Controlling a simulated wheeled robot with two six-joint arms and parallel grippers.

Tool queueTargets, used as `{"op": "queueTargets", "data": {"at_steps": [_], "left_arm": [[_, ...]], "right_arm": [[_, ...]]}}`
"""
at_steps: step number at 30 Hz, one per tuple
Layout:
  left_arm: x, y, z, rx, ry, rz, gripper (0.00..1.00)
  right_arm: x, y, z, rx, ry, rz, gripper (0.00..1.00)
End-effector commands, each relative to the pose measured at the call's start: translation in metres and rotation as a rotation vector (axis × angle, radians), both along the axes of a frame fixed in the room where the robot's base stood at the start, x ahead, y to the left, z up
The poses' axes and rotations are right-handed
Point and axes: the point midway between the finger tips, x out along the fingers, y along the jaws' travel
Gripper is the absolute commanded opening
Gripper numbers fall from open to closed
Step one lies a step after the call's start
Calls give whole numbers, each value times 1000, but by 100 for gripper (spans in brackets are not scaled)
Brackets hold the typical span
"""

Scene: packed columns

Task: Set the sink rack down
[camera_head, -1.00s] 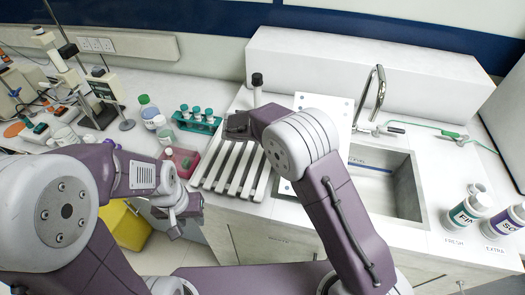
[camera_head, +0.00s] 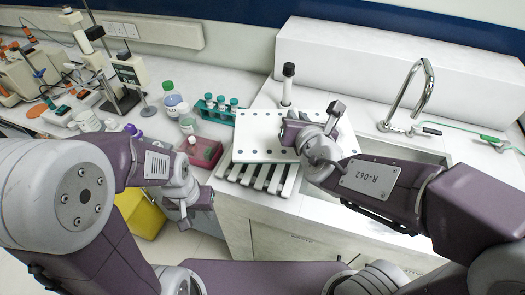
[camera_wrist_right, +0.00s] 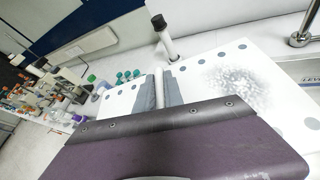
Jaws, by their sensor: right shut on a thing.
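The sink rack (camera_head: 258,128) is a white flat panel with grey dots along its edges. It is over the back part of a slatted white stand (camera_head: 262,182); I cannot tell whether it touches. It also shows in the right wrist view (camera_wrist_right: 205,75), with a grey burst pattern on its top. My right gripper (camera_head: 292,132) is at the panel's middle. In the right wrist view, its fingers (camera_wrist_right: 160,92) are shut on a short white handle of the panel. My left gripper (camera_head: 186,208) hangs in front of the counter, away from the rack; its jaw opening is unclear.
A white post with a black cap (camera_head: 288,84) stands just behind the panel. A pink tray (camera_head: 207,151) and a teal tube rack (camera_head: 216,114) are to the left, with bottles around. The sink tap (camera_head: 412,98) is to the right; my right arm hides much of the sink.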

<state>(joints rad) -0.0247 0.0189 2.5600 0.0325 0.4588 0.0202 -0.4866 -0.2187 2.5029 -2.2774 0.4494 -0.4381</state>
Motion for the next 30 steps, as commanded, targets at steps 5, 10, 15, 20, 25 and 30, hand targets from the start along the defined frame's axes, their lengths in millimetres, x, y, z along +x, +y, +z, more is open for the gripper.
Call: {"op": "queueTargets", "data": {"at_steps": [5, 10, 15, 20, 25, 30], "left_arm": [[0, 0, -1, 0, 0, 0, 36], [0, 0, 5, 0, 0, 0, 36], [0, 0, 36, 0, 0, 0, 36], [0, 0, 64, 0, 0, 0, 36], [0, 0, 67, 0, 0, 0, 36], [0, 0, 68, 0, 0, 0, 36]], "right_arm": [[-9, 3, -6, -13, -3, 45, 0], [-6, 12, -10, -15, 2, 48, 0], [5, 40, -22, -22, 9, 47, 0], [14, 64, -37, -20, 5, 49, 0], [26, 98, -65, -14, -2, 49, 0], [33, 112, -76, -12, -4, 46, 0]]}}
